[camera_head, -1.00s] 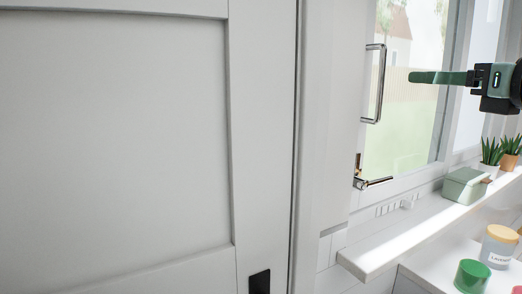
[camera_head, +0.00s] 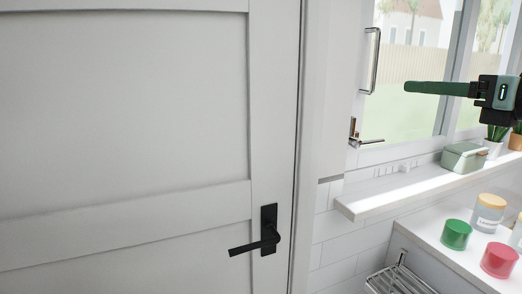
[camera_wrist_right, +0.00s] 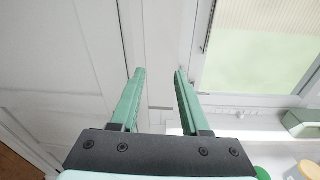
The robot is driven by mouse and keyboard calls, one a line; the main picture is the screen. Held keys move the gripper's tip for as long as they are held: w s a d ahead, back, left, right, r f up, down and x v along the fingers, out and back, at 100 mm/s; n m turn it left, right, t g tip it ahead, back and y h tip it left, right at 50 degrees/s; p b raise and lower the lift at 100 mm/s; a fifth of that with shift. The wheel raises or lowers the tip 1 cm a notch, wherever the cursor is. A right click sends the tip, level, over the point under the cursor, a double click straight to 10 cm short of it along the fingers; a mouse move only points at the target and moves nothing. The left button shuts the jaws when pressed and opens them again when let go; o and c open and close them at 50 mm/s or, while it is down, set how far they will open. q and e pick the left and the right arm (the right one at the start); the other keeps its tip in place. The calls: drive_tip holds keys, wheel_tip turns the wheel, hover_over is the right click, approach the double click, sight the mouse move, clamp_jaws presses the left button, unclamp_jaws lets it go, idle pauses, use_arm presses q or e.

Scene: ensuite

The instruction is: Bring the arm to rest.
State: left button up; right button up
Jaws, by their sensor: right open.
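My right gripper (camera_head: 408,87) comes in from the right edge of the head view, at window height, above the sill shelf. Its green fingers point left. In the right wrist view my right gripper (camera_wrist_right: 158,75) shows its two green fingers spread apart, with nothing between them. It is apart from the door and the window. My left gripper is in neither view.
A white door (camera_head: 120,120) with a black handle (camera_head: 268,230) fills the left. The window (camera_head: 410,60) has a metal handle. The shelf (camera_head: 400,190) holds a green box (camera_head: 464,157) and plants. Green (camera_head: 456,235) and red (camera_head: 499,260) jars stand below, above a wire rack (camera_head: 400,278).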

drive_tip(key=w+a+f+m+g+y+p, duration=0.15)
drive_tip(key=a+f+m+g+y, duration=0.3)
drive_tip(key=a+f+y, duration=0.9)
drive_tip(key=s+d+f+m+t+h+p, duration=0.1)
drive_tip(key=d+f+m+t+h+p, duration=0.15)
drive_tip(key=f+m+h, duration=0.8)
drive_tip(key=s+d+f+m+t+h+p, duration=0.15)
drive_tip(key=f+m+t+h, duration=0.3)
drive_tip(key=f+m, duration=1.15)
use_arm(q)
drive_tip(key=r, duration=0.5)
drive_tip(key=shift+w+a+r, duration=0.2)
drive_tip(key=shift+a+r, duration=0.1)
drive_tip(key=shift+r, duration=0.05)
use_arm(e)
drive_tip(key=s+a+f+m+g+h, duration=0.2)
drive_tip(key=s+f+m+g, duration=0.4)
drive_tip(key=s+f, duration=1.4)
wheel_tip(320, 180, down, 3)
drive_tip(key=g+h, duration=0.1)
drive_tip(key=g, duration=0.2)
drive_tip(key=shift+a+f+m, duration=0.15)
drive_tip(key=shift+a+m, duration=0.15)
drive_tip(key=shift+a, duration=0.1)
drive_tip(key=shift+w, duration=0.1)
